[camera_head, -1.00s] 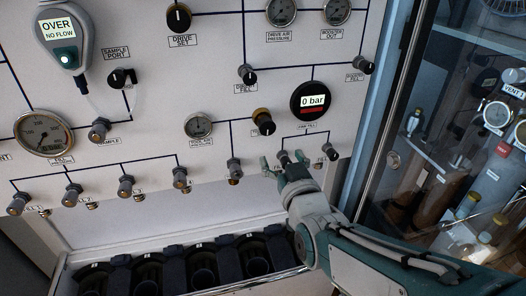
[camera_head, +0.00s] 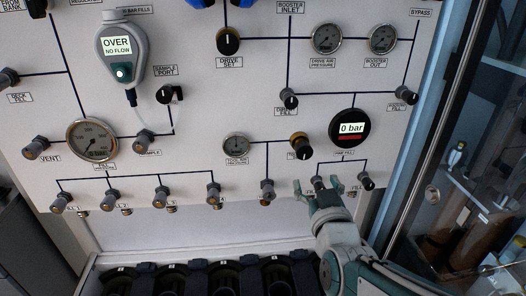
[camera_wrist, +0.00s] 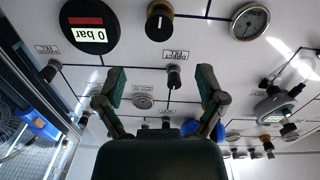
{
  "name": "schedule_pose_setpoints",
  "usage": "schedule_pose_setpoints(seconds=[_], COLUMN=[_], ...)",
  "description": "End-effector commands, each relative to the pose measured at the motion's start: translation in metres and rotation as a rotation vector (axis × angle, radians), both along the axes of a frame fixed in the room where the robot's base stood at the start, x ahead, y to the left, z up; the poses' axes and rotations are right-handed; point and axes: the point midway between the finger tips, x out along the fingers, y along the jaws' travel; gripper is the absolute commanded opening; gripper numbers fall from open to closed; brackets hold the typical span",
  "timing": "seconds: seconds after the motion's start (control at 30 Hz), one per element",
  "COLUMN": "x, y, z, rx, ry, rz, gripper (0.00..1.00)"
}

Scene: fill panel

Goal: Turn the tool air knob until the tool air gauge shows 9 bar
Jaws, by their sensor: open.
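The tool air knob (camera_head: 300,145) is a black knob on a brass base, right of the small round tool air gauge (camera_head: 236,145). In the wrist view, which shows the panel upside down, the knob (camera_wrist: 160,20) is at the top middle and the gauge (camera_wrist: 250,20) at the top right. The gauge reading is too small to tell. My gripper (camera_head: 318,188) is open and empty, below and right of the knob in the head view, in front of the lower fill knobs. Its spread fingers (camera_wrist: 162,83) show in the wrist view, apart from the tool air knob.
A round digital display (camera_head: 349,128) reading 0 bar is right of the knob. A fill knob (camera_head: 317,184) shows between my fingers, another (camera_head: 366,181) to their right. A valve (camera_head: 267,188) stands below left. A glass-fronted cabinet (camera_head: 455,200) is at the right.

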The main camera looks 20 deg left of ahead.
Motion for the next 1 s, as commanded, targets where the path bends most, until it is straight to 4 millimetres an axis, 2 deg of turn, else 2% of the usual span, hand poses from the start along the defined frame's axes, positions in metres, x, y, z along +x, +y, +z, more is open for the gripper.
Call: schedule_pose_setpoints(seconds=[0.27, 0.8, 1.0], x=[0.005, 0.081, 0.095], y=[0.007, 0.046, 0.053], z=[0.002, 0.002, 0.002], rx=[-0.073, -0.072, -0.072], ry=[-0.037, -0.037, -0.036], rz=[-0.040, -0.040, -0.038], gripper=[0.89, 0.89, 0.89])
